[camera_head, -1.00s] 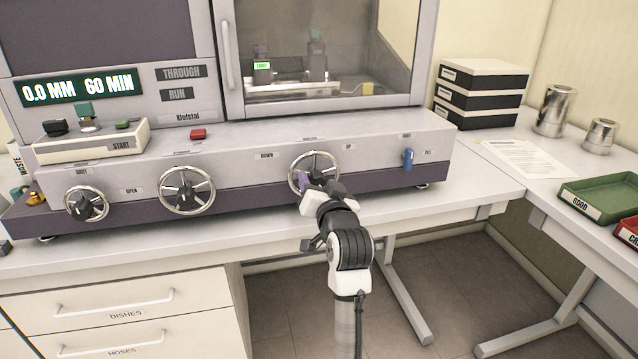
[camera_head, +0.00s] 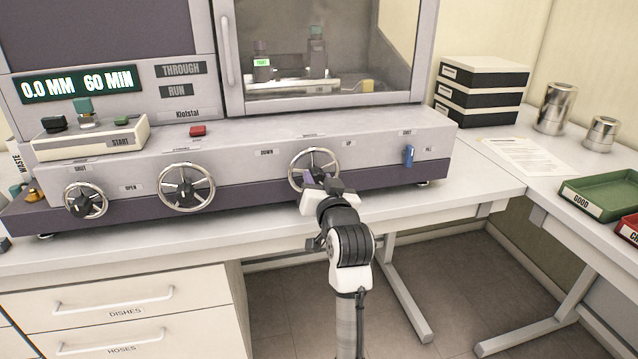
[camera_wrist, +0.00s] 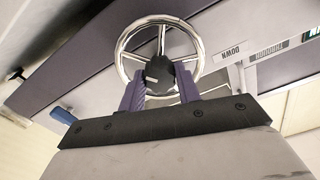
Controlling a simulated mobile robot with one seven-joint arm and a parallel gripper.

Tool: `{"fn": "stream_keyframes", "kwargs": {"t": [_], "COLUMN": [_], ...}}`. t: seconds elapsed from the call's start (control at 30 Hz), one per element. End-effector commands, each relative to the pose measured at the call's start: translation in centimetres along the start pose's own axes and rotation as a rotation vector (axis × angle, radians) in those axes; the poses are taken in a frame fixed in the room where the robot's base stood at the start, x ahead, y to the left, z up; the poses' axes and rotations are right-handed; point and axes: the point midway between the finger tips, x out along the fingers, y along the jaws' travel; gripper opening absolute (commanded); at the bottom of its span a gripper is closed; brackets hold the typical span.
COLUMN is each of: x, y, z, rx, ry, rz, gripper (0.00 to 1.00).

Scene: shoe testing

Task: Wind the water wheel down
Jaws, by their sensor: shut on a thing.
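The water wheel (camera_head: 314,163) is the rightmost of the chrome handwheels on the machine's front, between the DOWN label (camera_head: 264,153) and the UP label (camera_head: 348,143). My gripper (camera_head: 312,178) is at the wheel's lower part. In the wrist view, my gripper (camera_wrist: 161,92) has its purple fingers on either side of the wheel's black hub knob (camera_wrist: 160,73), shut on it. The chrome rim (camera_wrist: 122,45) surrounds the hub, and its lower part is hidden behind the fingers and the palm.
Two more handwheels (camera_head: 186,188) sit to the left. A blue lever (camera_head: 408,156) is to the right of the wheel. The glass door (camera_head: 320,45) above is closed. The display (camera_head: 78,85) reads 0.0 MM 60 MIN. The bench in front is clear.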

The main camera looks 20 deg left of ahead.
Motion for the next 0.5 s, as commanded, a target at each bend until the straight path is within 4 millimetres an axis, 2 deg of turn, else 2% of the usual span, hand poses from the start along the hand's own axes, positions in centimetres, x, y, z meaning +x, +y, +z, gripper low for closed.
{"fn": "stream_keyframes", "kwargs": {"t": [0.5], "x": [-0.04], "y": [0.15], "z": [0.24], "rx": [-0.474], "ry": [0.000], "rz": [0.002], "gripper": [0.10]}}
